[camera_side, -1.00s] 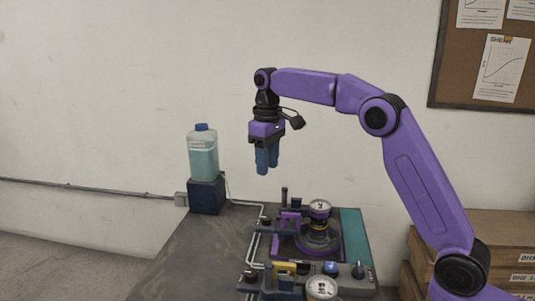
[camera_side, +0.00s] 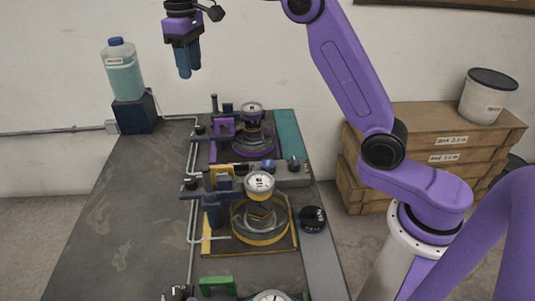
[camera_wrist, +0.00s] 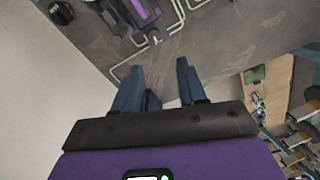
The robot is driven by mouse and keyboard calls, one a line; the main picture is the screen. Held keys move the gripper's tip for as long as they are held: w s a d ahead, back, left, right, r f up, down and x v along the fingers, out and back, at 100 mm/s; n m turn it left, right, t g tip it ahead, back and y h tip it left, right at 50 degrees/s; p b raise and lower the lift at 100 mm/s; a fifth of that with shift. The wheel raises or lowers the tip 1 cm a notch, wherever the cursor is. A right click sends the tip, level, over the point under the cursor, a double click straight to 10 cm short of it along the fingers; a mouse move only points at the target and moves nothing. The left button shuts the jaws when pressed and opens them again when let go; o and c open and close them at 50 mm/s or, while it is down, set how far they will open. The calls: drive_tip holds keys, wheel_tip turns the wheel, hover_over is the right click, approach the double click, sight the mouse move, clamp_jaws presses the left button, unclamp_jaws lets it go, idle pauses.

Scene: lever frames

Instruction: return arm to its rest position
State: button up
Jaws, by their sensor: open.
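My gripper (camera_side: 187,74) is open and empty, fingers pointing down, high above the far part of the bench. It also shows in the wrist view (camera_wrist: 157,78), with clear space between its blue-grey fingers. My purple arm reaches up from its base at the right. Below and to the right of my gripper stands the purple-framed lever station (camera_side: 240,137). The yellow-framed station (camera_side: 262,220) stands nearer. Part of a green-framed station (camera_side: 218,287) shows at the bottom edge. My gripper touches none of them.
A bottle of pale teal liquid (camera_side: 122,76) stands on a dark block (camera_side: 135,114) at the bench's far left. The bench's left side (camera_side: 120,220) is clear. Wooden crates (camera_side: 430,140) carrying a white bucket (camera_side: 488,97) stand at the right.

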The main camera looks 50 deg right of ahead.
drive_tip(key=s+a+f+n, duration=0.2)
drive_tip(key=s, duration=0.7)
drive_tip(key=s+a+f+n, duration=0.2)
drive_tip(key=s, duration=0.7)
drive_tip(key=s+d+f+n, duration=0.1)
drive_tip(key=s+d+f, duration=0.2)
drive_tip(key=s, duration=0.4)
drive_tip(key=s+d+f+n, duration=0.1)
drive_tip(key=s+d+f, duration=0.2)
drive_tip(key=s, duration=0.4)
drive_tip(key=s+d+f+n, duration=0.1)
drive_tip(key=s+d+f, duration=0.2)
drive_tip(key=s, duration=0.5)
drive_tip(key=shift+d+n, duration=0.3)
drive_tip(key=shift+d, duration=0.25)
